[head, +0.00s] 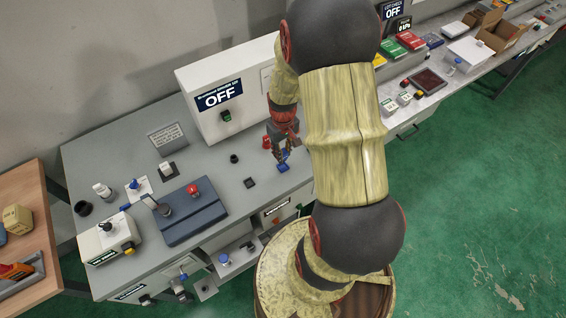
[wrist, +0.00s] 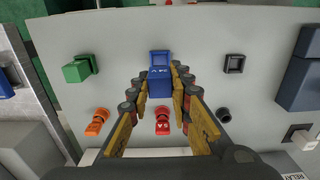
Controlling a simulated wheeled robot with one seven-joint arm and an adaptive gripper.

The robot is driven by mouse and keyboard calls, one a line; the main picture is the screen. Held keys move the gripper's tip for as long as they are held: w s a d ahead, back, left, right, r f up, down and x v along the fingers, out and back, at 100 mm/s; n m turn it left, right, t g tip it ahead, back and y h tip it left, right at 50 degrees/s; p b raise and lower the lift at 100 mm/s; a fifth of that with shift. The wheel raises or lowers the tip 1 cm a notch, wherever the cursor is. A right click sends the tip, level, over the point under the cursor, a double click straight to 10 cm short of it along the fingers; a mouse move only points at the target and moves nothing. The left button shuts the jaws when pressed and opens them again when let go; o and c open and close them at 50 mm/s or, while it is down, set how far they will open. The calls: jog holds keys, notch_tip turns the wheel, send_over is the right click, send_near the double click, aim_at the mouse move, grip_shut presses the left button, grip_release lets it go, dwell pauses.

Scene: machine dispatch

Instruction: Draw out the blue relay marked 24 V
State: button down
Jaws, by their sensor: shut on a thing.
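A blue relay (wrist: 159,82) sits between the fingertips of my gripper (wrist: 161,76) in the wrist view. It has light marking on its face, too small to read surely. My gripper is shut on it, one finger on each side. In the head view the blue relay (head: 283,167) shows just below my gripper (head: 281,156), over the grey bench top (head: 225,185). I cannot tell whether its lower end is still in a socket.
In the wrist view a green block (wrist: 79,69), an orange one (wrist: 97,121) and a red one (wrist: 162,120) stand near the fingers. A black square socket (wrist: 234,63) and a round one (wrist: 223,115) look empty. A white cabinet marked OFF (head: 222,97) stands behind.

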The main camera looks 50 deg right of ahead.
jog(key=shift+r+p, duration=1.1)
jog(key=shift+r, duration=0.4)
